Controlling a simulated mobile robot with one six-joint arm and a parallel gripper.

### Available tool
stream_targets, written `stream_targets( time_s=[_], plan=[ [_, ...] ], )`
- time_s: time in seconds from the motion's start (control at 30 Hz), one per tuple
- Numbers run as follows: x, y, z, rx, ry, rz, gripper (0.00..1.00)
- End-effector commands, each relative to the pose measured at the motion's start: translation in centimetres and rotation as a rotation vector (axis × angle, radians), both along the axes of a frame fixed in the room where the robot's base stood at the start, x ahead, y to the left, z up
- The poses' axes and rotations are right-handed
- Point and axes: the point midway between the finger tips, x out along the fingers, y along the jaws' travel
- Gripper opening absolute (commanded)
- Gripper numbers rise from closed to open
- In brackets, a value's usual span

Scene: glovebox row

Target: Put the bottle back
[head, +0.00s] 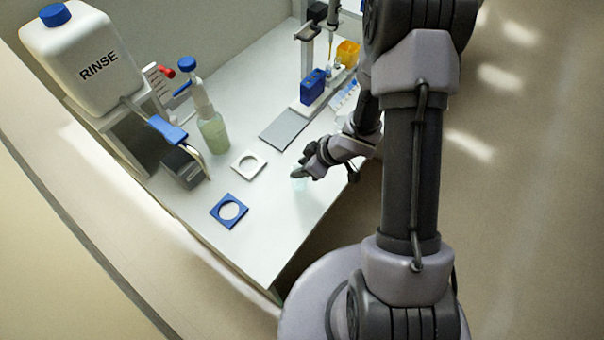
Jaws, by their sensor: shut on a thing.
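My gripper (302,169) is low over the right part of the white bench, to the right of the two ring plates. It is shut on a small pale, translucent thing that looks like the bottle (299,184). Only a sliver of it shows below the fingers; the rest is hidden, and I cannot tell whether it touches the bench. A blue square plate with a round hole (217,210) lies near the front edge. A white square plate with a round hole (238,164) lies behind it. Both holes are empty.
A dispenser bottle with pale green liquid (214,138) stands behind the white plate. A grey flat pad (283,131) and a blue box (313,86) are further back.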

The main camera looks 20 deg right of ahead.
Motion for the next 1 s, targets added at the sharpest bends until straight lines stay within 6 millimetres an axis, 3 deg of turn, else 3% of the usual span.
stream_targets(
  time_s=[0.13, 0.5, 0.53, 0.6, 0.9, 1.0],
  plan=[
    [-0.1, 0.0, -3.2, 0.001, 0.003, -0.001, 0.00],
    [-0.1, -0.1, -3.4, 0.001, 0.001, 0.001, 0.00],
    [-0.1, -0.1, -3.4, 0.001, 0.001, 0.001, 0.38],
    [-0.1, -0.1, -3.3, 0.001, 0.001, 0.001, 0.51],
    [-0.1, -0.1, -3.2, 0.000, 0.000, 0.000, 0.53],
    [-0.3, -0.4, -2.1, 0.000, 0.000, -0.002, 0.53]
  ],
)
